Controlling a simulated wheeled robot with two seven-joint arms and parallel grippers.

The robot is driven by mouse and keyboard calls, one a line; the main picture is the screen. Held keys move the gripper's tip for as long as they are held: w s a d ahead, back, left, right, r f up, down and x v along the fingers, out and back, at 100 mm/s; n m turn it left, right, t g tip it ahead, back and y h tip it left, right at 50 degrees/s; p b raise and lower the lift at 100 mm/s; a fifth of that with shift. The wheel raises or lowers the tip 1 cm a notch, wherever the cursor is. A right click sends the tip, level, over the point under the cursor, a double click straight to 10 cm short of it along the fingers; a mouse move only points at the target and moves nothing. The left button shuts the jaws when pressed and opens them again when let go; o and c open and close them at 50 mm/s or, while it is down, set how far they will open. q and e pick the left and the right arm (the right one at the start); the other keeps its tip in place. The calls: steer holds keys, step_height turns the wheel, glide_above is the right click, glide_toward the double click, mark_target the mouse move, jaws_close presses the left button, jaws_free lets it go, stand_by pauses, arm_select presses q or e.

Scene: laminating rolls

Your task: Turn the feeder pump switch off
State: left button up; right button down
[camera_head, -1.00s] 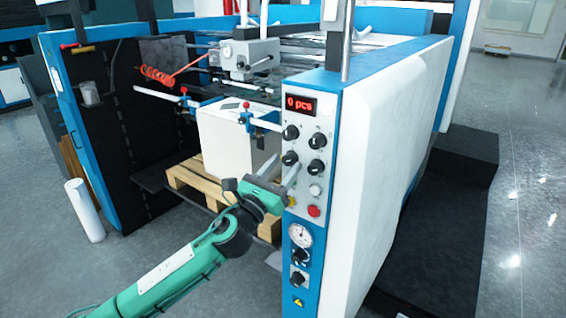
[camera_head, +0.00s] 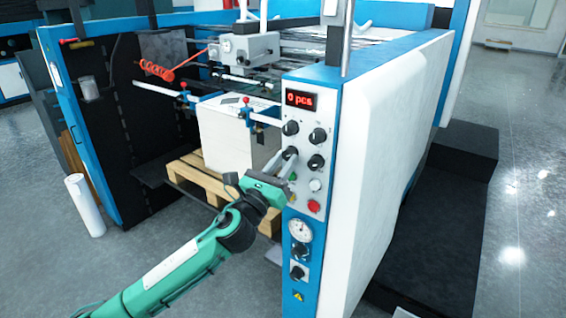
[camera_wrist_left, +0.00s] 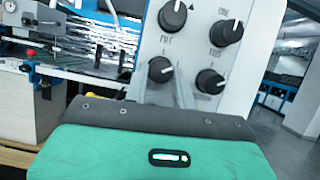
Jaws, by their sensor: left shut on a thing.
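The control panel (camera_head: 304,180) on the machine's blue and white post carries several black rotary knobs. My left gripper (camera_head: 286,160) is at the lower-left knob (camera_head: 290,152) of the upper group, its fingers on either side of it. In the left wrist view this knob (camera_wrist_left: 160,70) shows a white pointer mark, and the left gripper (camera_wrist_left: 163,88) is shut on it. The neighbouring knobs are upper left (camera_wrist_left: 172,17), upper right (camera_wrist_left: 226,33) and lower right (camera_wrist_left: 210,82). The small labels are too blurred to tell which is the feeder pump switch. My right gripper is not in view.
A red display (camera_head: 300,100) reads "0 pcs" above the knobs. A red button (camera_head: 313,206) and a gauge (camera_head: 300,230) sit below. A paper stack (camera_head: 222,140) on a wooden pallet (camera_head: 190,178) stands left of the panel.

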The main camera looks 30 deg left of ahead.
arm_select(q)
steer(key=n+y, duration=0.1)
steer(key=n, duration=0.1)
steer(key=n+y+p, duration=0.1)
steer(key=n, duration=0.1)
steer(key=shift+d+r+n, duration=0.15)
steer(key=shift+r+n, duration=0.05)
steer(key=shift+n, duration=0.1)
steer(key=n+y+p, duration=0.1)
steer(key=n+y, duration=0.1)
steer(key=n, duration=0.1)
steer(key=shift+d+r+n, duration=0.1)
steer(key=shift+n, duration=0.3)
steer(key=n+g+y+p, duration=0.1)
steer(key=n, duration=0.1)
steer(key=n+y+p, duration=0.1)
steer(key=n+p, duration=0.1)
steer(key=n, duration=0.1)
steer(key=shift+s+d+r+g, duration=0.1)
steer(key=shift+r+g, duration=0.05)
steer(key=shift+g, duration=0.25)
steer(key=shift+n+g+y+p, duration=0.3)
steer(key=shift+n+p, duration=0.15)
steer(key=shift+n, duration=0.35)
steer(key=o, duration=1)
